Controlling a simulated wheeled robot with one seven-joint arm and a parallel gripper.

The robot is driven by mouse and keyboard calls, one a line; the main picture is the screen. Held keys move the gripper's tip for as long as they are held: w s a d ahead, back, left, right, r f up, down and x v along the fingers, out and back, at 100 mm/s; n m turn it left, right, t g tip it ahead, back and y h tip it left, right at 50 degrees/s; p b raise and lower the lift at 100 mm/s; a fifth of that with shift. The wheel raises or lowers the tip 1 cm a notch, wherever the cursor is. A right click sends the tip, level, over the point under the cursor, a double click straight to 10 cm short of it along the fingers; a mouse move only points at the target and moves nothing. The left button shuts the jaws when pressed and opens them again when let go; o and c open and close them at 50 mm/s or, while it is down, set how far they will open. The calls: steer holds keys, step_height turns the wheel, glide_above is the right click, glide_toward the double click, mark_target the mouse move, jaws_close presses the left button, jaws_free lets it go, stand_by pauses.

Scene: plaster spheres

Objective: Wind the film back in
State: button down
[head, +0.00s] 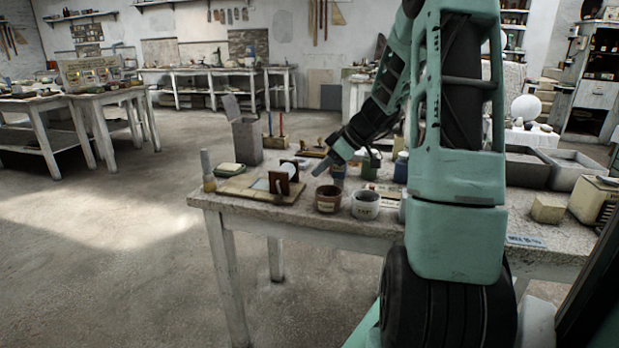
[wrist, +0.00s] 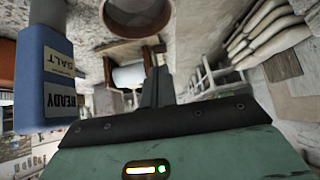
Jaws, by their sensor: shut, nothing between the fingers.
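My gripper (head: 321,170) is shut and empty, held above the near worktable and pointing down to the left. Its dark fingers also show in the wrist view (wrist: 157,86). Beyond the fingers in the wrist view is a brown wooden holder (wrist: 108,75) with a pale, roll-like piece (wrist: 128,75) in it. In the head view, a brown wooden stand (head: 289,171) with a pale face (head: 279,183) rises from a flat wooden board (head: 243,190), left of my gripper and apart from it. I cannot make out which part is the film.
A brown pot (head: 328,200) and a white labelled pot (head: 365,206) stand near the table's front edge. A blue container with labels (wrist: 45,85) is close at the left of the wrist view. A tall grey box (head: 246,141) stands behind the board. Open floor lies left.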

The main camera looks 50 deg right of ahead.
mark_target(282, 197)
steer(key=shift+g+h, duration=0.4)
steer(key=shift+g, duration=0.2)
steer(key=w+a+f+p, duration=0.1)
steer(key=w+f, duration=0.1)
steer(key=w+a+f+p, duration=0.1)
steer(key=w+f+p, duration=0.1)
steer(key=w, duration=0.1)
steer(key=w+a+f+p, duration=0.2)
steer(key=w+f, duration=0.1)
steer(key=shift+w+a, duration=0.1)
steer(key=shift+f, duration=0.1)
stand_by(0.3)
steer(key=shift+f+b, duration=0.35)
steer(key=shift+b, duration=0.8)
steer(key=shift+r, duration=0.15)
